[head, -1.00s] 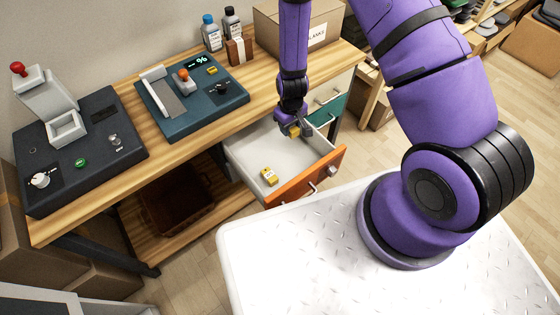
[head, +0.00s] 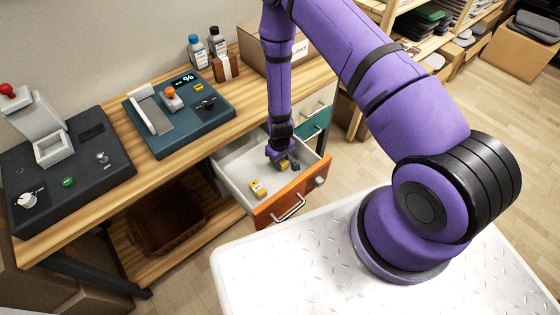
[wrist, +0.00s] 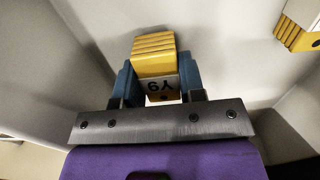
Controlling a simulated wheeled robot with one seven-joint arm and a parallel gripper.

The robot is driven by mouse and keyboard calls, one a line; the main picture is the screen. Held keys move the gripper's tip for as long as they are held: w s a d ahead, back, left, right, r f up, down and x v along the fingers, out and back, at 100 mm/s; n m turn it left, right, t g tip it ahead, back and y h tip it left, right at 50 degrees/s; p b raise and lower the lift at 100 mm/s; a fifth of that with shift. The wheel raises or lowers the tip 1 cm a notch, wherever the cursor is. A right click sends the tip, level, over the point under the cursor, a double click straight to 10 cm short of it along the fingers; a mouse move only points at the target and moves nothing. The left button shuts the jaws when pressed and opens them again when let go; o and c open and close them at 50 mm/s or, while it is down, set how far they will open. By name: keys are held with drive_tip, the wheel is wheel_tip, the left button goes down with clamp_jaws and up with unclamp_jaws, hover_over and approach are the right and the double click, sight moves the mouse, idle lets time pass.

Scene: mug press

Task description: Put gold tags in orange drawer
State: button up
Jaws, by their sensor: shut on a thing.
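The orange drawer (head: 302,186) is pulled open under the wooden bench. My gripper (head: 282,161) is down inside the drawer, toward the back right. In the wrist view its blue fingers (wrist: 157,84) are shut on another stack of gold tags (wrist: 154,52) with a white label reading "Y9" or similar. Whether this held stack touches the drawer floor is hard to tell.
On the bench stand a blue machine (head: 180,120) with an orange knob, a dark press (head: 75,165), two bottles (head: 205,50) and a cardboard box (head: 262,50). A green drawer (head: 316,122) is beside the orange one. A white ridged surface (head: 290,265) is in front.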

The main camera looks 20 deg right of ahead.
drive_tip(key=shift+f, duration=0.55)
drive_tip(key=o, duration=0.9)
drive_tip(key=shift+f, duration=0.1)
drive_tip(key=shift+o, duration=0.2)
wheel_tip(320, 180, up, 12)
drive_tip(key=shift+r, duration=0.25)
